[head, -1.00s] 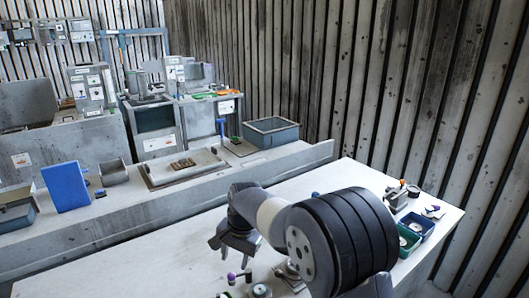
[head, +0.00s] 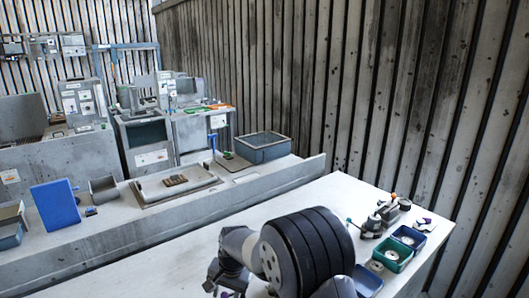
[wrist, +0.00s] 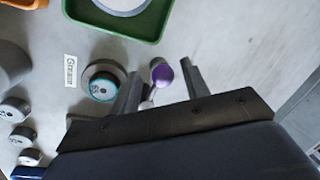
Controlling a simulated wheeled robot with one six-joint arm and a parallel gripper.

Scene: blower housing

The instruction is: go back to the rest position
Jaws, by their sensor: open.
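My gripper (wrist: 160,70) is open in the wrist view, with its two fingers apart. A purple-ended object with a thin pale stem (wrist: 161,75) shows between the fingers in that view. I cannot tell how far below the fingers it is, and neither finger visibly closes on it. In the head view my gripper (head: 222,284) is low, near the bottom edge, over the white table (head: 335,205). My own dark arm links hide part of the table there.
In the wrist view a teal-ringed round part (wrist: 103,86) sits left of the fingers, and a green tray (wrist: 155,25) lies beyond. In the head view green (head: 391,258) and blue (head: 408,240) bins stand at the table's right. The table's far middle is clear.

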